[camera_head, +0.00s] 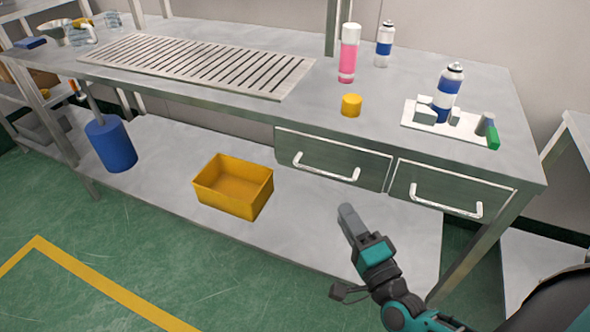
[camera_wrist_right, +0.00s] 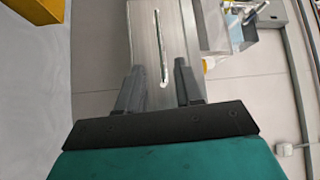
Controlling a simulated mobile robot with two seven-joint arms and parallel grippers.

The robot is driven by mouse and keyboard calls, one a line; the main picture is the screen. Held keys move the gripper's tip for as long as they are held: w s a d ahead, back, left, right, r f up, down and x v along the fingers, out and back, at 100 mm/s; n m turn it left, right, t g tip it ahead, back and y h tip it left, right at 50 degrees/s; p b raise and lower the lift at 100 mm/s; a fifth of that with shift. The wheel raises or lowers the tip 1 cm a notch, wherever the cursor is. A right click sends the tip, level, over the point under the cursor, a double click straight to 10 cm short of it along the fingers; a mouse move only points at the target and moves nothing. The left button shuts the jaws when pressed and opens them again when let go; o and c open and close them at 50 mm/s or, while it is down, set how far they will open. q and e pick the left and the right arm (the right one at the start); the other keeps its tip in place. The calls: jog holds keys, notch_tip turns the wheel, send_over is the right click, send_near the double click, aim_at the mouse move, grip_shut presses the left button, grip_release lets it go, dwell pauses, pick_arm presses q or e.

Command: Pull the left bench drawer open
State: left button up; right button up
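The left bench drawer (camera_head: 333,150) is shut, its grey front flush under the bench top, with a white bar handle (camera_head: 325,172). In the right wrist view a drawer front (camera_wrist_right: 143,30) with its handle (camera_wrist_right: 161,45) stands ahead, the handle lined up between the fingers. My right gripper (camera_head: 347,214) is below and in front of the left drawer, to the right of its handle in the head view. The right wrist view shows this gripper (camera_wrist_right: 159,74) open, its fingers apart and nothing clearly held. My left gripper is not in view.
The right drawer (camera_head: 447,183) is shut beside the left one. A yellow bin (camera_head: 233,187) and a blue container (camera_head: 111,143) are on the lower shelf. On the bench top (camera_head: 300,110) stand a pink bottle (camera_head: 348,55), a yellow cap (camera_head: 351,105), spray cans and a white tray.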

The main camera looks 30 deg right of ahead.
aim_at(320, 171)
jog(key=w, duration=0.4)
jog(key=w+r, duration=0.1)
jog(key=w, duration=0.3)
jog(key=w+d, duration=0.1)
jog(key=w, duration=0.4)
jog(key=shift+r, duration=0.35)
jog(key=shift+c, duration=0.2)
grip_shut()
